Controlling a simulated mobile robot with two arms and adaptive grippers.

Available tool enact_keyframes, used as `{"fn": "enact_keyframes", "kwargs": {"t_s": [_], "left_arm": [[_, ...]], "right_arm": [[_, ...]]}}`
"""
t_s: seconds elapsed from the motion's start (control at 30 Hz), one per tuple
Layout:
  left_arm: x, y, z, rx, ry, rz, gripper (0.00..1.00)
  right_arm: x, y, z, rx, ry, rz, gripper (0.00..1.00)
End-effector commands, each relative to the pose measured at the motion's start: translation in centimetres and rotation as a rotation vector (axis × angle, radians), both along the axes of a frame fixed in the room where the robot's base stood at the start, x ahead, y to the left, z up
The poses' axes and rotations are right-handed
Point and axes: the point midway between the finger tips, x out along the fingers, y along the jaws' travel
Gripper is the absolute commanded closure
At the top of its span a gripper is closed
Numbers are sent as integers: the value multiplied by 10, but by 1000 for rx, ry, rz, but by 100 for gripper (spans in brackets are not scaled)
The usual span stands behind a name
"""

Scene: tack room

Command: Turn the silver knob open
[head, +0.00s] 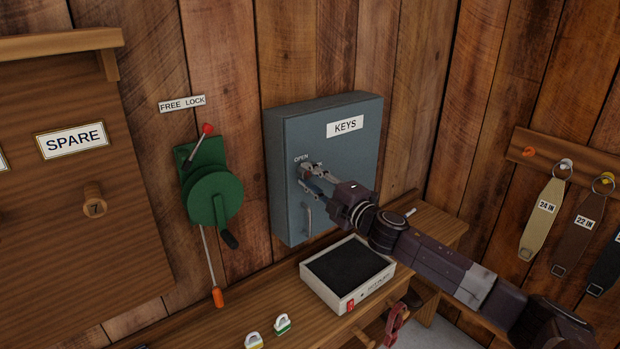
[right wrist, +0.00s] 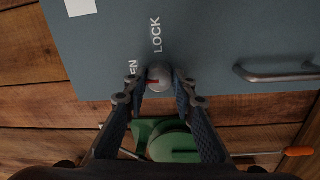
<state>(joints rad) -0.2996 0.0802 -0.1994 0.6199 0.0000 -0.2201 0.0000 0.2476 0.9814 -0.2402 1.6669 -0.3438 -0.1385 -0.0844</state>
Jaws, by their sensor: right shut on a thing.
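The blue-grey key cabinet (head: 345,165), labelled KEYS, hangs on the plank wall in the head view. Its silver knob (right wrist: 160,78) shows in the right wrist view as a round grey knob with a short red mark on the left side of its face. LOCK is printed above it there, and the end of OPEN shows to its left, partly hidden by a finger. My right gripper (head: 309,180) is at the cabinet door with its fingers on either side of the knob, shut on it. It also shows in the right wrist view (right wrist: 155,91). My left gripper is out of view.
A door handle (head: 308,218) sits below the knob. A green winch (head: 210,192) with a red-tipped lever is on the wall to the left. A white box with a black top (head: 364,292) and two small padlocks (head: 282,324) are on the bench below.

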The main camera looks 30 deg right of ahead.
Motion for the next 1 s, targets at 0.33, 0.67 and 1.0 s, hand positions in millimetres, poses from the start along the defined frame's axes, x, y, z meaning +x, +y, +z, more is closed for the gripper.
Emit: {"fn": "enact_keyframes", "kwargs": {"t_s": [0.33, 0.67, 1.0], "left_arm": [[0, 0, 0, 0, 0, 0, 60], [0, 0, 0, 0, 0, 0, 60], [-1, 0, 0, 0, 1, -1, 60]], "right_arm": [[0, 1, -1, -7, 1, 1, 100], [0, 0, -1, -5, 0, 1, 58], [-8, 0, -2, -4, 2, 1, 58]]}}
